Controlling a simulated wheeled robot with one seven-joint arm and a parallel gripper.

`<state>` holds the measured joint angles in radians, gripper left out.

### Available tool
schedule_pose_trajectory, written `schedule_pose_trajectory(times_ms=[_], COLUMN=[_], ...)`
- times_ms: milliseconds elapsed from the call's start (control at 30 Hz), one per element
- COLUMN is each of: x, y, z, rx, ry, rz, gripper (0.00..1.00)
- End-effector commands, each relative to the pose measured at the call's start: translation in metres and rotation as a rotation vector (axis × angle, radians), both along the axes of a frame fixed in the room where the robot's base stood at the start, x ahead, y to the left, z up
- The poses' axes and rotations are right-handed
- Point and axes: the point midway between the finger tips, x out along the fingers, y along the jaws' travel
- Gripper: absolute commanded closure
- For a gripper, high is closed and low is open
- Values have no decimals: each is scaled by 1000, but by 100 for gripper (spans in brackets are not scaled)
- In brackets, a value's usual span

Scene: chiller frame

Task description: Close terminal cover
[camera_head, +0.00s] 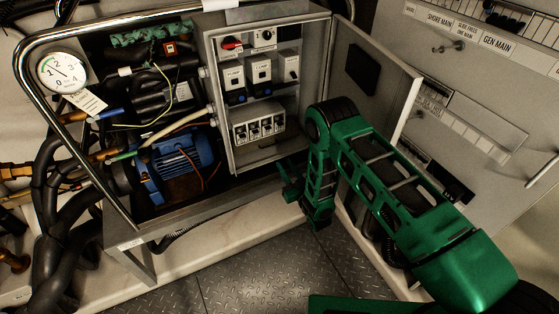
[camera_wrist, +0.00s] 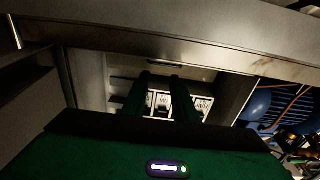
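An open grey electrical box (camera_head: 213,105) stands in the middle of the head view. A row of white terminals (camera_head: 258,127) sits low inside it, and these also show in the wrist view (camera_wrist: 162,101). I cannot clearly make out a separate cover over them. The box's grey door (camera_head: 388,62) stands swung open to the right. My green gripper (camera_head: 291,188) is just below and in front of the box's lower edge. In the wrist view its two dark fingers (camera_wrist: 162,92) are apart with nothing held between them, and they partly hide the terminals.
A blue motor (camera_head: 178,163) sits left of the box, with cables and a pressure gauge (camera_head: 63,73) beyond. A metal tube frame (camera_head: 70,140) curves around them. A labelled grey panel (camera_head: 490,90) is at the right, behind my arm. Tread-plate floor (camera_head: 250,270) lies below.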

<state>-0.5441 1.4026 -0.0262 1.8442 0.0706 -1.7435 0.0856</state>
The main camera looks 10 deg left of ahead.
Motion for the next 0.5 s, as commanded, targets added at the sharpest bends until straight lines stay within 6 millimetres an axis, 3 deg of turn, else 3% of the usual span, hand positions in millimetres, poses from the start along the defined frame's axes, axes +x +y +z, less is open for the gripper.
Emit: schedule_pose_trajectory(times_ms=[33, 100, 267, 500], x=[5, 8, 4, -23], y=[-1, -3, -8, -10], z=[10, 21, 46, 74], rx=[-15, -48, -133, -220], ry=[23, 73, 208, 358], rz=[-10, -23, -31, 11], gripper=[87, 100, 100, 100])
